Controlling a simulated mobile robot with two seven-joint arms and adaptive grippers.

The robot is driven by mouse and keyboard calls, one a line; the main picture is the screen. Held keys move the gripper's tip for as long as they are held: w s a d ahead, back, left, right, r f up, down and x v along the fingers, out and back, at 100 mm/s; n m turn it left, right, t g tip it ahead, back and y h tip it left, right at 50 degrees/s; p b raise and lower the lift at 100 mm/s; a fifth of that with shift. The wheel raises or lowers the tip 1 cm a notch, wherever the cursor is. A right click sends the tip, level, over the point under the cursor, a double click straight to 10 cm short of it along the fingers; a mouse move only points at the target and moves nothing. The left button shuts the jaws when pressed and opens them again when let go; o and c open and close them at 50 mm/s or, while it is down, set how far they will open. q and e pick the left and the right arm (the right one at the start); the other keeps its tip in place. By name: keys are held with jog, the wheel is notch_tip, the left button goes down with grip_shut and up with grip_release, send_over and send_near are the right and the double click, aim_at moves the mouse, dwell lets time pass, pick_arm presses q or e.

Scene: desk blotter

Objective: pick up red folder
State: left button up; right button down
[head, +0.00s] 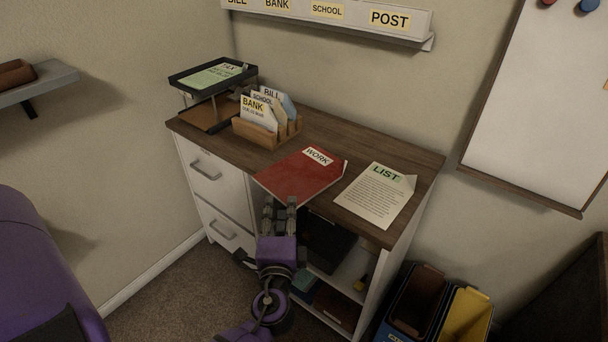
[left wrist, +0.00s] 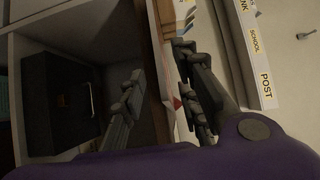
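The red folder (head: 300,178), labelled WORK, lies flat on the wooden desk top (head: 345,132), and its near edge seems to stick out a little past the desk's front edge. My left gripper (head: 280,203) is at that near edge, with its fingers pointing toward the folder. In the left wrist view its fingers (left wrist: 160,98) are spread apart, with the desk edge and a small bit of the red folder (left wrist: 177,103) between them. I cannot tell whether either finger touches the folder. My right gripper is not in view.
A white LIST paper (head: 376,196) lies right of the folder. A wooden letter holder (head: 258,134) with envelopes and a black tray (head: 180,82) stand behind left. Open shelves (head: 350,270) are under the desk top. Bins (head: 465,315) stand on the floor at right.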

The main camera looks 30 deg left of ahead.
aim_at(284, 204)
pick_arm(q)
jog(key=x, duration=0.5)
jog(key=shift+w+d+p, duration=0.15)
jog(key=shift+w+p, duration=0.1)
jog(key=shift+p, duration=0.15)
jog(key=shift+c, duration=0.3)
grip_shut()
